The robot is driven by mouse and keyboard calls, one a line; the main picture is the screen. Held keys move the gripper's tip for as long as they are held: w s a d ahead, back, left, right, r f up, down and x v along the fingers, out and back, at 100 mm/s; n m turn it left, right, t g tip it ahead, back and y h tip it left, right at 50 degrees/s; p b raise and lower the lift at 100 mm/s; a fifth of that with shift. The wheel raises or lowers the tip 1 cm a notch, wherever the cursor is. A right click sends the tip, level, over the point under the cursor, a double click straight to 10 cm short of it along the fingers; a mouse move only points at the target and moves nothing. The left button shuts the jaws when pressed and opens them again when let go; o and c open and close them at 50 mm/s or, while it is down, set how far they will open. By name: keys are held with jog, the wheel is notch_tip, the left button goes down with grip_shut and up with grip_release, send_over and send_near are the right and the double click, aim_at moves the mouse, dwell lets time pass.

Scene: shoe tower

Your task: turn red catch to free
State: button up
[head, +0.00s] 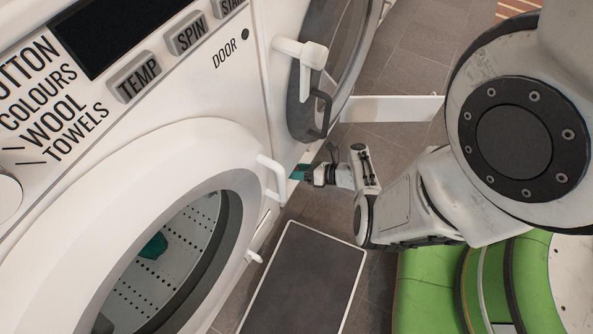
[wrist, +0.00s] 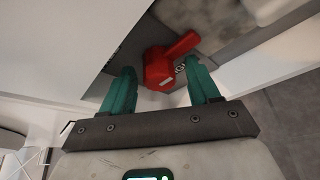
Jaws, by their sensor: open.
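The red catch (wrist: 160,70) shows in the wrist view as a round red knob with a lever pointing up and to the right. It sits on a dark plate beside white panels. My gripper (wrist: 162,85) is open, with one teal finger to the left of the catch and one to its right. The catch lies between and slightly beyond the fingertips; I cannot tell whether either finger touches it. In the head view my gripper (head: 300,172) is at the gap beside the washing machine's door handle, and the catch is hidden there.
A white washing machine (head: 240,95) with a round door (head: 90,200) and white door handle (head: 274,180) stands at the left. Another round door (head: 330,65) is above my gripper. A dark mat (head: 300,285) lies on the tiled floor below. A white flat panel (head: 390,108) juts out nearby.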

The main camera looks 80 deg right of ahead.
jog(key=shift+c, duration=0.2)
jog(key=c, duration=1)
